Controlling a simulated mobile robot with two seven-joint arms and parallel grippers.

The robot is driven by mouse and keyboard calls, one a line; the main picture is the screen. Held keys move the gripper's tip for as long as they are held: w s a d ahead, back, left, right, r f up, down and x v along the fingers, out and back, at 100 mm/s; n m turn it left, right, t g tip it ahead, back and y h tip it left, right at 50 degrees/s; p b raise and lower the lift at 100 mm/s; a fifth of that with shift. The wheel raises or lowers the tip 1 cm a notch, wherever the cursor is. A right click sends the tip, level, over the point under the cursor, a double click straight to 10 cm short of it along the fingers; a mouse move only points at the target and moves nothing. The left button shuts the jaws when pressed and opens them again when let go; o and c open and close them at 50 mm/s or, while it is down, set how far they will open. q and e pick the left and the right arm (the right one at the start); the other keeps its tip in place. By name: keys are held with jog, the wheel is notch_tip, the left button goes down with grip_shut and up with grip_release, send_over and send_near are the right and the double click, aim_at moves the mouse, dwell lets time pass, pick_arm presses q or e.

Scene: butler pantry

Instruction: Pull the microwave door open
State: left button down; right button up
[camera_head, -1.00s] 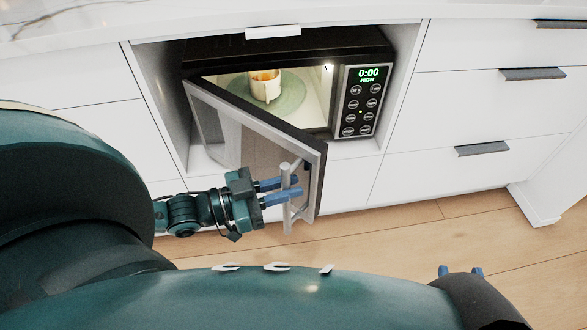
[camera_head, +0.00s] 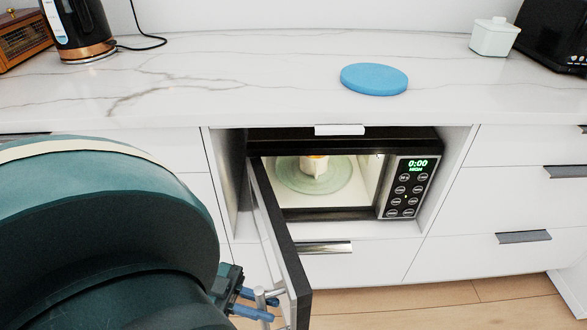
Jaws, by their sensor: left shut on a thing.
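The microwave (camera_head: 345,139) sits in a niche under the counter, with a dark body and a lit inside. Its door (camera_head: 292,268) is hinged on the left and stands wide open, swung out toward me. My left gripper (camera_head: 262,303) is shut on the door handle (camera_head: 260,296) at the bottom of the view, partly cut off by my arm. Inside the microwave a cup (camera_head: 314,165) stands on the round glass turntable (camera_head: 330,184). The control panel (camera_head: 409,187) shows a green 0:00. My right gripper is out of view.
White drawers (camera_head: 510,200) with metal handles flank the niche. The marble counter (camera_head: 240,85) above holds a blue disc (camera_head: 374,79), a black kettle (camera_head: 80,28), a white lidded jar (camera_head: 494,37) and a black appliance (camera_head: 555,38). The wooden floor (camera_head: 430,305) at lower right is clear.

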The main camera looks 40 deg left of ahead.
pick_arm(q)
jog(key=shift+s+a+m+g+h, duration=0.3)
jog(key=shift+s+a+m+g, duration=0.25)
jog(key=shift+s+a, duration=0.45)
jog(key=shift+s+a+m+g+h, duration=0.35)
jog(key=shift+s+a+g, duration=0.4)
jog(key=shift+s, duration=0.3)
jog(key=c, duration=1.4)
grip_release()
jog(key=shift+c, duration=0.2)
jog(key=v, duration=1.3)
jog(key=shift+r, duration=0.1)
